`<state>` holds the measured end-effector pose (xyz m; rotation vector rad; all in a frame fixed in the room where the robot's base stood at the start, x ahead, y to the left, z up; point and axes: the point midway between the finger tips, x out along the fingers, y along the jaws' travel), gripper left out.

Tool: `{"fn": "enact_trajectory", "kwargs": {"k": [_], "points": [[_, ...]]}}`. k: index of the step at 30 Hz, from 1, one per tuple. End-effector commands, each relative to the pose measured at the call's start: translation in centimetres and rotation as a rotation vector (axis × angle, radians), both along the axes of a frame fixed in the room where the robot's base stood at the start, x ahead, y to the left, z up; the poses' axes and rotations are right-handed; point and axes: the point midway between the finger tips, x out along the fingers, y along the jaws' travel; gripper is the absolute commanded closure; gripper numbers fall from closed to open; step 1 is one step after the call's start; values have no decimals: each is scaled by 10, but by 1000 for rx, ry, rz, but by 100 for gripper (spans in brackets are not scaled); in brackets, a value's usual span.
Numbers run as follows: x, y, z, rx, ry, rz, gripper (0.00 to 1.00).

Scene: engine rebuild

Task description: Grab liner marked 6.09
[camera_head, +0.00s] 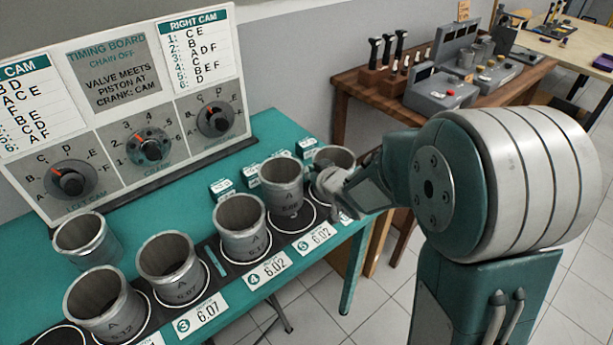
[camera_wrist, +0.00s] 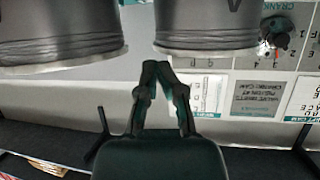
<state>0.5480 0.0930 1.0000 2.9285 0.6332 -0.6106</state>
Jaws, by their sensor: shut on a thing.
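A grey metal liner (camera_head: 283,187) stands just left of my gripper in the head view, over a white ring and dark pad at the label reading 6.02. It carries an A and a small number I cannot read surely. My gripper (camera_head: 326,183) is shut on it, at its right side. The lower edge of this liner sits higher than the front of the ring, so it seems lifted or set back. The wrist view looks upside down; the fingertips (camera_wrist: 160,66) are close together by a liner's rim (camera_wrist: 208,48). The exact contact is hidden.
Another liner (camera_head: 333,157) stands right behind my gripper. Several more liners, one of them here (camera_head: 240,228), line the teal table (camera_head: 205,190) to the left. The timing board (camera_head: 140,105) rises behind. A wooden bench (camera_head: 365,110) with tools stands at the back right.

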Motion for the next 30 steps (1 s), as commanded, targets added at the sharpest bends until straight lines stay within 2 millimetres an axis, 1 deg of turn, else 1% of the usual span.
{"fn": "enact_trajectory", "kwargs": {"k": [1,3,6,9,14,21,22,23,24,26,27,30], "points": [[1,0,16,1,-13,2,100],[2,0,32,1,-15,0,100],[2,0,52,2,-16,-1,100],[2,0,65,2,-15,1,100],[2,0,75,3,-13,-2,100],[2,0,76,3,-14,-1,100],[2,0,76,3,-14,-1,89],[2,0,76,4,-15,-1,76],[2,0,76,4,-15,-1,58],[3,0,77,4,-15,-1,31],[3,0,77,4,-15,-1,20],[3,0,77,4,-16,-1,20]]}}
